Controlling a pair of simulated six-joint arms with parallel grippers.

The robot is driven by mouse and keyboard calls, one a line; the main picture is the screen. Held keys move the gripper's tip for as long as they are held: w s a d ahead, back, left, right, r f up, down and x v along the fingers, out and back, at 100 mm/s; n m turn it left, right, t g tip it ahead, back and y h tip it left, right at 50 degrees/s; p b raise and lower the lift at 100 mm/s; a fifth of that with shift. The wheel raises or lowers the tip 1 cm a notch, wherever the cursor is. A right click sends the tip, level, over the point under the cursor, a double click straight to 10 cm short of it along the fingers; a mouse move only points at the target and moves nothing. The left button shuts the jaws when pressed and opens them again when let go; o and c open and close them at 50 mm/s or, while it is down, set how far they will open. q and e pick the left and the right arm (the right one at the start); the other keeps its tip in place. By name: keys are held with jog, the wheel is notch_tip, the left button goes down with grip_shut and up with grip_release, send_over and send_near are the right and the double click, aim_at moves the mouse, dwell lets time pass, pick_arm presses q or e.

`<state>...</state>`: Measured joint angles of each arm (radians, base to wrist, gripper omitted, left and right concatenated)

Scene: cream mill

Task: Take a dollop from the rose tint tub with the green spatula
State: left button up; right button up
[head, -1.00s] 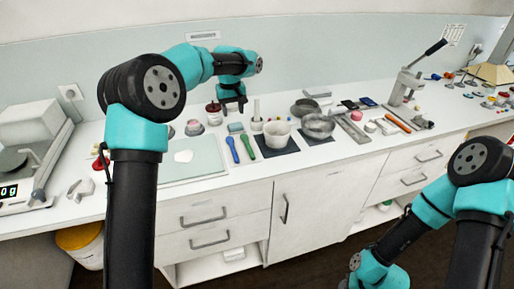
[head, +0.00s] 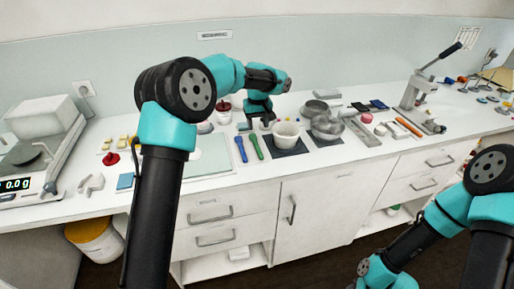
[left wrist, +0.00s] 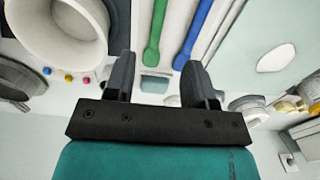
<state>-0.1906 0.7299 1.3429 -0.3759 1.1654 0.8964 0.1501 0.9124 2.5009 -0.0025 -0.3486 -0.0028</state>
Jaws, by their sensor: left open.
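The green spatula (head: 257,146) lies on the white counter, to the right of a blue spatula (head: 241,149). My open left gripper (head: 262,120) is empty just beyond its far end. In the left wrist view, the green spatula (left wrist: 157,35) runs to between my left fingertips (left wrist: 155,72), without visible contact. A grey tub (head: 205,127), which may be the rose tint tub, stands to the left behind my left arm; its contents are hard to make out. My right gripper is out of view; only part of its arm shows at lower right.
A white pot (head: 286,134) on a dark mat and a metal bowl (head: 326,127) stand right of the spatulas. A red-topped jar (head: 223,112) is behind my arm. A pale board (head: 211,158) lies left of the spatulas. A scale (head: 40,150) stands far left.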

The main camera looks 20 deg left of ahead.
pick_arm(q)
send_over(258, 148)
notch_tip(258, 148, down, 6)
jog(key=shift+s+f, duration=0.1)
jog(key=shift+s, duration=0.05)
jog(key=shift+f, duration=2.6)
grip_shut()
